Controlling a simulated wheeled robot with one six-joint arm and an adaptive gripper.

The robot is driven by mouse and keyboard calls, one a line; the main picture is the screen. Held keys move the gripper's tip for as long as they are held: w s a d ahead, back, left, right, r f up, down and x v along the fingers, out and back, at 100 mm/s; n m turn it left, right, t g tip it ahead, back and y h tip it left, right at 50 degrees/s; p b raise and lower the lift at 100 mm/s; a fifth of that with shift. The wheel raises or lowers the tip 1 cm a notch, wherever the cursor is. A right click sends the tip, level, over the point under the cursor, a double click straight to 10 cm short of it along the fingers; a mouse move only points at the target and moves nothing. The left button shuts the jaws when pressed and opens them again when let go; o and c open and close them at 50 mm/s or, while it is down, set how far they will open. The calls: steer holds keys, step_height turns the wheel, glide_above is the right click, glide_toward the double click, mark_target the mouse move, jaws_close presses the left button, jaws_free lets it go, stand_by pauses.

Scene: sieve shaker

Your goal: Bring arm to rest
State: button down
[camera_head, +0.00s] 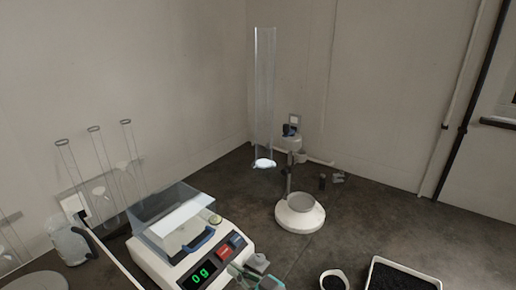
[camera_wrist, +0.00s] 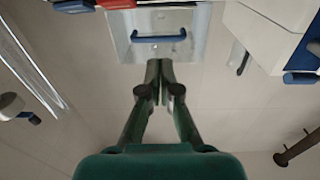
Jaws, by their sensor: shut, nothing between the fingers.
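My gripper (camera_wrist: 160,68) is green and shut, with its fingertips together and nothing between them. In the head view, a green part of it shows at the bottom edge (camera_head: 256,272), just right of the balance. The balance (camera_head: 190,262) is white, with a clear cover and a green display reading 0 g. In the wrist view, a pale panel with a blue handle (camera_wrist: 158,37) lies beyond my fingertips. The fingertips appear apart from the handle, but the exact distance is hard to tell.
A white bowl of dark grains (camera_head: 334,280) and a tray of dark grains (camera_head: 400,277) are at the lower right. Several clear tubes stand at the left. Dark counter behind the stand is mostly free.

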steer(key=s+d+f+m+t+h, duration=0.3)
steer(key=s+d+f+m+h, duration=0.6)
steer(key=s+d+f, duration=0.95)
steer(key=s+d+r+h, duration=0.2)
steer(key=s+r, duration=0.2)
steer(key=s, duration=0.4)
steer(key=s+d+r+m+h, duration=0.1)
steer(key=s+r, duration=0.3)
steer(key=s, duration=0.4)
steer(key=s+d+r+t+h, duration=0.1)
steer(key=s+d+r, duration=0.3)
steer(key=s, duration=0.4)
steer(key=shift+s+r+m+h, duration=0.3)
steer(key=shift+s+h, duration=0.05)
steer(key=shift+h, duration=0.55)
